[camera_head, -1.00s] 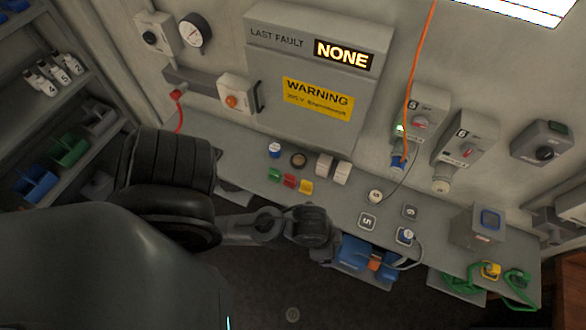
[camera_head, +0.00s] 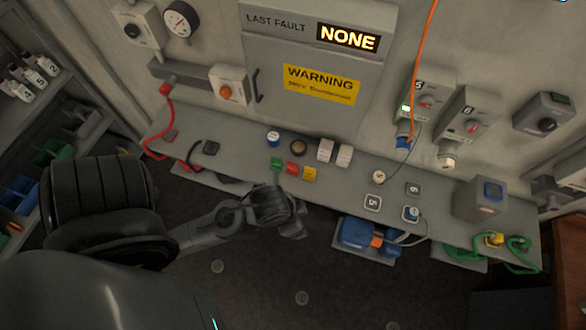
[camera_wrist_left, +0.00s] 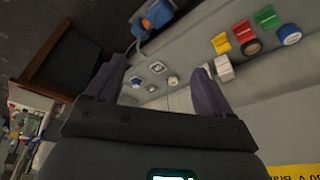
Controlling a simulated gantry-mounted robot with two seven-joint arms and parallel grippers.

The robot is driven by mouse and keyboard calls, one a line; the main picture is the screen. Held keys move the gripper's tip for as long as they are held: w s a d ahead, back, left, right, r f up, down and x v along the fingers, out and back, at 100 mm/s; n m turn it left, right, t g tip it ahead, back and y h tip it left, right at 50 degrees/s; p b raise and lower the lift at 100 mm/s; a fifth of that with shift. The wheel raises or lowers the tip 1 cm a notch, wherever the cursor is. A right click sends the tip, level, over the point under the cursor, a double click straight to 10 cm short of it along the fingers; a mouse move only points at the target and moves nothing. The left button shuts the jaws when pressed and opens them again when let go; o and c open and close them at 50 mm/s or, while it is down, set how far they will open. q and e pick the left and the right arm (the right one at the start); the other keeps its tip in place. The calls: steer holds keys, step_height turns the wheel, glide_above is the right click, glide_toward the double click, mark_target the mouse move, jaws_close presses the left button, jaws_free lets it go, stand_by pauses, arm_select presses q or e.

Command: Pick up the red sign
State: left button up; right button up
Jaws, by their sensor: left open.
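A small red sign (camera_head: 291,169) stands on the grey bench between a green sign (camera_head: 276,163) and a yellow sign (camera_head: 310,174). In the left wrist view the red sign (camera_wrist_left: 243,32) is at the upper right, outside the space between the fingers. My left gripper (camera_head: 292,226) is below and in front of the bench edge in the head view, apart from the signs. In the left wrist view its two dark fingers (camera_wrist_left: 162,82) are spread, with nothing held. My right gripper is not in view.
White blocks (camera_head: 334,153), a dark round knob (camera_head: 299,147) and a blue-topped cylinder (camera_head: 272,139) stand close to the signs. A red cable (camera_head: 152,134) and green cable (camera_head: 520,260) lie at the ends.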

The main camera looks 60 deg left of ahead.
arm_select(q)
steer(key=shift+c, duration=0.4)
steer(key=shift+s, duration=0.1)
steer(key=shift+c, duration=1.1)
